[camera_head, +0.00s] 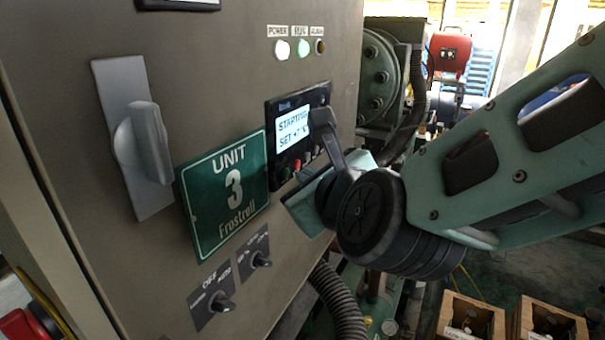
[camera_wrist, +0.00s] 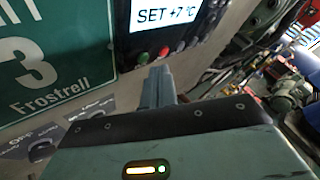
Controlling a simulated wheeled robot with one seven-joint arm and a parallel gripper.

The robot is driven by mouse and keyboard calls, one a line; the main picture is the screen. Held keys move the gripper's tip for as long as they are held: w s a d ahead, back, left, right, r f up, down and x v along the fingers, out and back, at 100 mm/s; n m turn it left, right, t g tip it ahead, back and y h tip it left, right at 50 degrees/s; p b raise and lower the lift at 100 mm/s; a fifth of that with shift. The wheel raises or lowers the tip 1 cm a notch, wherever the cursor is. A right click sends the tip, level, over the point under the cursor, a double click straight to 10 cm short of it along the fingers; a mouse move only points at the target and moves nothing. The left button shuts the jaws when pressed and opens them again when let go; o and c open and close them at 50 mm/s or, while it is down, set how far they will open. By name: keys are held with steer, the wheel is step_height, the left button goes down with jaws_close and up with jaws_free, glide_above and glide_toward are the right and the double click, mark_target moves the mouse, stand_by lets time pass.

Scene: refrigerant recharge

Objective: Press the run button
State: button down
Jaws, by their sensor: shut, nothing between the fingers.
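The dark controller (camera_head: 270,122) is on the cabinet front, and its lit screen (camera_head: 293,129) reads "STARTING" and "SET +7 °C". Below the screen is a row of small buttons. A green button (camera_wrist: 143,57) and a red button (camera_wrist: 163,51) show in the wrist view, with darker ones to their right. I cannot read any button labels. My gripper (camera_head: 323,117) is shut and empty, in front of the controller's right side. In the wrist view its fingertips (camera_wrist: 156,72) are just below the green and red buttons. I cannot tell whether they touch the panel.
Power (camera_head: 282,49) and run (camera_head: 303,48) lamps glow above the controller; the alarm lamp (camera_head: 320,47) is dark. A green "UNIT 3 Frostrell" plate (camera_head: 225,195), a large handle (camera_head: 142,143) and small knobs (camera_head: 222,302) are on the cabinet. A ribbed hose (camera_head: 338,300) runs below.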

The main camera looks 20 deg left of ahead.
steer(key=d+b, duration=0.4)
steer(key=d, duration=0.1)
steer(key=shift+s, duration=0.2)
stand_by(0.7)
